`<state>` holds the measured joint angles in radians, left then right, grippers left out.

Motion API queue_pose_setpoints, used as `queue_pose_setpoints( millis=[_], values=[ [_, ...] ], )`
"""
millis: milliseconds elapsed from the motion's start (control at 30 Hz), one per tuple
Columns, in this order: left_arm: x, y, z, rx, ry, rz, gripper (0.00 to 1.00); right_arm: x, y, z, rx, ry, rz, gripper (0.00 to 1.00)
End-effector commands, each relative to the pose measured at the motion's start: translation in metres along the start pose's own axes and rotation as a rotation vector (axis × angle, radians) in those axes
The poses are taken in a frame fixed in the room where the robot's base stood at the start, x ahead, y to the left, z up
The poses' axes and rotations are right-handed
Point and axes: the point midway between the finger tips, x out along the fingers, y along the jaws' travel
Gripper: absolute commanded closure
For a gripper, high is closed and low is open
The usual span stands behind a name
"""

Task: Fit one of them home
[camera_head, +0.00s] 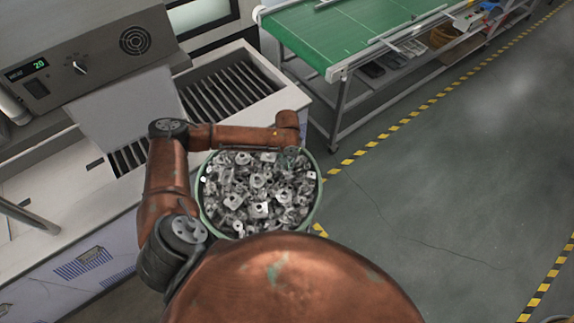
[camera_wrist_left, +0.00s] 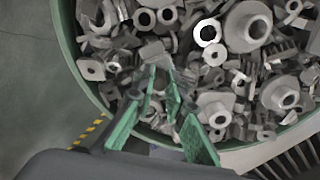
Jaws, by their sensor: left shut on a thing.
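A round green-rimmed tub (camera_head: 318,205) full of jumbled grey metal parts (camera_head: 258,208) stands in the middle of the head view. My left gripper (camera_head: 290,157) is over its far right edge, under the copper wrist. In the left wrist view the green finger pads (camera_wrist_left: 165,108) reach across the tub's rim (camera_wrist_left: 88,78) over the heap. They are shut on a grey metal part (camera_wrist_left: 155,58), which blends with the heap, so its shape is unclear. The ultrasonic tank (camera_head: 288,103) shows dark slats behind my arm. My right gripper is in neither view.
A grey control panel (camera_head: 105,50) with a dial and a lit green display is at upper left. Grey floor with yellow-black stripes is open to the right. My copper arm hides part of the tank.

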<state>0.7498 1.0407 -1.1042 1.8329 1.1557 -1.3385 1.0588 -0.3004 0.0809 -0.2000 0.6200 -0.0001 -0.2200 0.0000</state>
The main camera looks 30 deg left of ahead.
Motion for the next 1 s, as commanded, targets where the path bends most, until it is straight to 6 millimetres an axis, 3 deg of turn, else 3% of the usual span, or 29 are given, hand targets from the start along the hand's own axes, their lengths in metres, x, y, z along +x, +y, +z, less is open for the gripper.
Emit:
queue_pose_setpoints(
  millis=[1000],
  values=[
    [0.0054, 0.0001, 0.005, 0.001, -0.012, -0.001, 1.0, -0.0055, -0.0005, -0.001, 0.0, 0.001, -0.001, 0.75]
  ],
)
